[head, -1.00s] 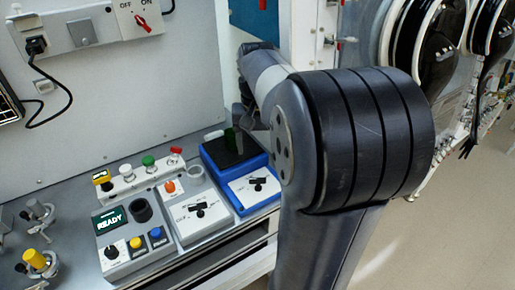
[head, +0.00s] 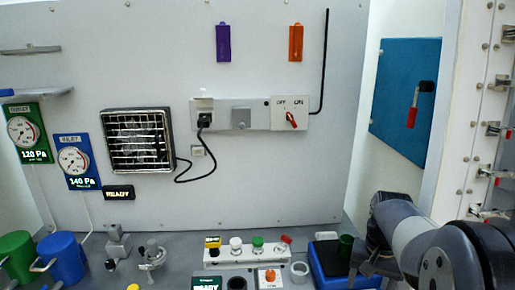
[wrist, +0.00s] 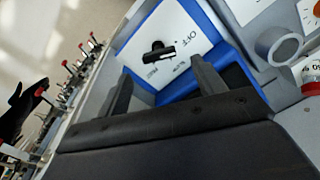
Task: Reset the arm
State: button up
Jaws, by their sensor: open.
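My gripper (wrist: 165,82) is open in the wrist view, its two dark fingers apart with nothing between them. Beyond the fingers is the blue unit (wrist: 222,30) with a white panel (wrist: 160,28) and a black knob (wrist: 158,50). I cannot tell whether the fingers touch it. In the head view, my arm is folded at the lower right. The blue unit (head: 322,262) is partly hidden there, with a dark green cylinder (head: 345,246) at its top.
A white strip of coloured buttons (head: 245,258) and a grey ring (head: 299,269) stand left of the blue unit. The back wall bears an OFF/ON switch (head: 291,119), a vent (head: 139,140) and gauges (head: 73,160). A blue panel (head: 395,105) with a red-gripped handle is at right.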

notch_tip(320, 180, down, 4)
jog(key=shift+f, duration=0.15)
jog(key=shift+m, duration=0.3)
